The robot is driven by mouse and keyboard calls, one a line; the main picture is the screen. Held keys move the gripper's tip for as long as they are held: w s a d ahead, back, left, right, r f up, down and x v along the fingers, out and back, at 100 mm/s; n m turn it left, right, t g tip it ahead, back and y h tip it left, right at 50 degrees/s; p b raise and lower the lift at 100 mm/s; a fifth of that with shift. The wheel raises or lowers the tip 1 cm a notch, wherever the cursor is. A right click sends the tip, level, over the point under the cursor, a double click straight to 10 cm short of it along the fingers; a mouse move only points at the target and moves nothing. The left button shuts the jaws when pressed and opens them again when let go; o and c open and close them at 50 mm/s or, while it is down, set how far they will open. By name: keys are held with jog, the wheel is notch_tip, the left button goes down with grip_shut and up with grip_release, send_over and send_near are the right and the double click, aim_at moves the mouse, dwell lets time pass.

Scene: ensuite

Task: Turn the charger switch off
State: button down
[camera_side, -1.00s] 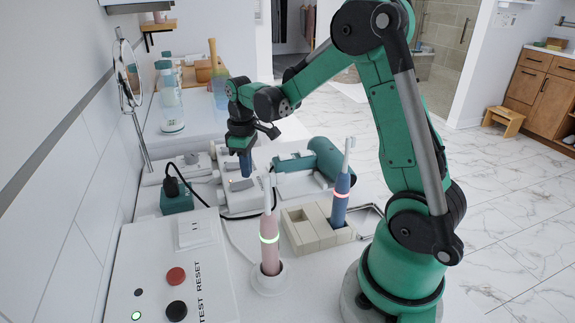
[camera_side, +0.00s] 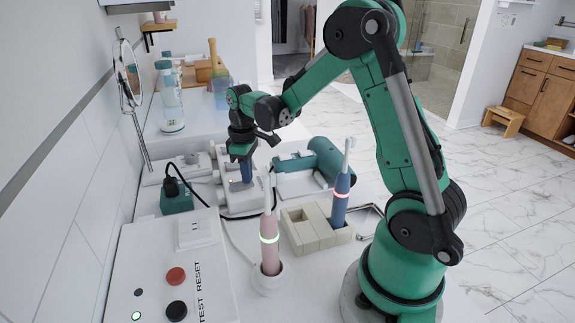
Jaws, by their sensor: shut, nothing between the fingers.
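My gripper (camera_side: 246,172) points straight down over a white switch unit (camera_side: 240,203) on the counter, left of the green hair dryer. A pink toothbrush (camera_side: 270,245) with a lit green ring stands upright in a white charging base (camera_side: 268,280), with a pale cable running back towards the unit.
The green hair dryer (camera_side: 325,160) lies right of my gripper. A blue toothbrush (camera_side: 340,200) stands in a beige organiser (camera_side: 310,235). A green plug block (camera_side: 176,203) with a black cable sits to the left. A white test/reset panel (camera_side: 160,255) is in front. A round mirror (camera_side: 128,75) stands behind.

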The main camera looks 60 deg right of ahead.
jog(key=shift+f, duration=0.35)
jog(key=shift+r, duration=3.55)
jog(key=shift+f, duration=0.1)
jog(key=shift+f, duration=3.35)
jog(key=shift+r, duration=0.15)
notch_tip(320, 180, up, 9)
